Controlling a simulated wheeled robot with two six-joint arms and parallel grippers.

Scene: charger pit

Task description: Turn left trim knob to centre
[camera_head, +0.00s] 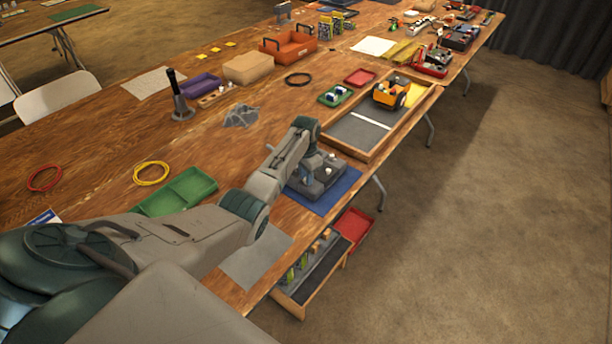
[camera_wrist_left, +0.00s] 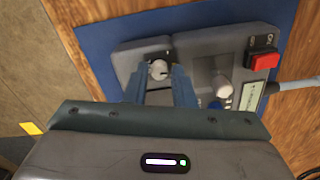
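A grey controller box (camera_head: 322,186) lies on a blue mat (camera_head: 345,190) at the table's front edge, below my left wrist. In the left wrist view, a pale round knob (camera_wrist_left: 158,70) sits in a dark recess at the box's left side. My left gripper (camera_wrist_left: 159,76) is open, with one finger on each side of this knob and small gaps visible. Whether either finger touches it cannot be told. A second pale knob (camera_wrist_left: 223,88) stands to the right, outside the fingers. The knob's pointer direction is unclear. My right gripper is not in view.
The box also carries a red switch (camera_wrist_left: 263,61) and a blue button (camera_wrist_left: 215,104), with a grey cable at its right. A wooden tray (camera_head: 357,139) with an orange toy truck (camera_head: 388,93) stands behind. A green tray (camera_head: 180,190) lies left of the forearm.

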